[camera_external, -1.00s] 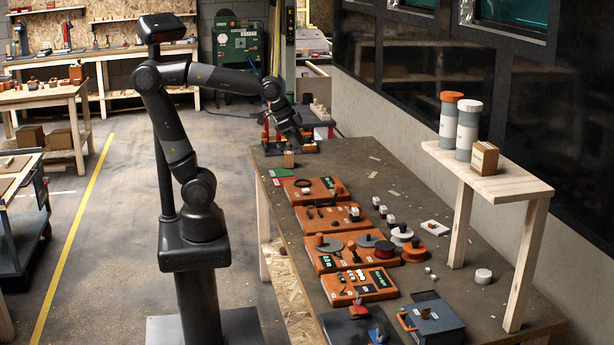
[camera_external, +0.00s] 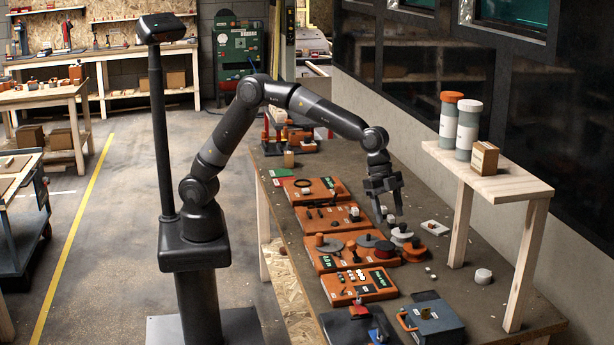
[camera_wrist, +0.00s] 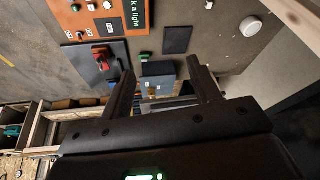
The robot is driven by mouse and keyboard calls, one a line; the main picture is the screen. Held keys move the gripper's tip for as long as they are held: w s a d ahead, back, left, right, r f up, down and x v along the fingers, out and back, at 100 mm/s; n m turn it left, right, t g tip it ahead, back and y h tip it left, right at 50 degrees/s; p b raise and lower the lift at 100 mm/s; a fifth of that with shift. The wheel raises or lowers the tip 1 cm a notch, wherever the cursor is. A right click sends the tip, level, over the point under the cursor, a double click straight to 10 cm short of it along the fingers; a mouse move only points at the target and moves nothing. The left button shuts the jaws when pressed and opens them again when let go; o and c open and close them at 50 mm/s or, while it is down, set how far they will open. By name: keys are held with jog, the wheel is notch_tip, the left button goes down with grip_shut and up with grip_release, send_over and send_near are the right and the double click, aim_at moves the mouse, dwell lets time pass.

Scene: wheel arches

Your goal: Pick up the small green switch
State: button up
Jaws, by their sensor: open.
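A small green piece (camera_wrist: 144,57) shows in the wrist view, beside the top edge of a grey-blue box (camera_wrist: 158,69); it looks like the green switch, but it is too small to be sure. I cannot make out the switch in the external view. My gripper (camera_external: 389,217) is open and empty, pointing down above the workbench near the round spools. In the wrist view, its two fingers (camera_wrist: 160,72) stand wide apart, with the box and green piece showing between them. No finger appears to touch anything.
A dark plate (camera_wrist: 82,60) carries a red switch (camera_wrist: 100,56). Orange panels (camera_external: 345,297) line the bench's left side. A raised wooden shelf (camera_external: 500,183) with canisters (camera_external: 467,130) stands to the right.

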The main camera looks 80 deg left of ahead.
jog(key=d+f+m, duration=0.1)
jog(key=d+f, duration=0.5)
jog(key=d+f+m+g, duration=0.1)
jog(key=d+f, duration=0.5)
jog(key=f, duration=0.1)
jog(key=s+d+f+m, duration=0.1)
jog(key=d+f, duration=0.5)
jog(key=f, duration=0.1)
jog(key=shift+d+f+g+h, duration=0.15)
jog(key=shift+d+g+h, duration=0.2)
jog(key=shift+g+h, duration=0.05)
jog(key=c, duration=1)
